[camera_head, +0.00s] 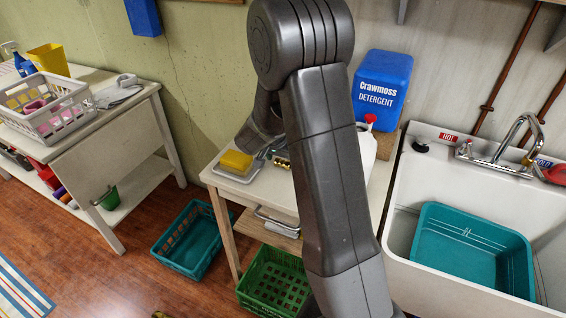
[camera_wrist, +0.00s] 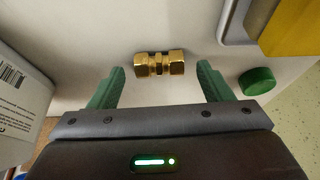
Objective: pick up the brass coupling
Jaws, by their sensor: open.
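The brass coupling (camera_wrist: 160,64) lies on a pale tabletop in the wrist view, its long axis running left to right. It is a short gold-coloured fitting with hex nuts at both ends. My gripper (camera_wrist: 160,85) is open, its two green fingers apart. The coupling lies just beyond the fingertips, roughly centred between them and not held. In the head view my arm covers much of the small table (camera_head: 278,196), and a small brassy bit beside my wrist (camera_head: 281,162) may be the coupling.
A green cap (camera_wrist: 257,81) sits just right of my right finger. A yellow sponge (camera_head: 236,162) rests in a tray (camera_head: 232,175). A blue detergent container (camera_head: 382,88) and the sink (camera_head: 440,283) are to the right.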

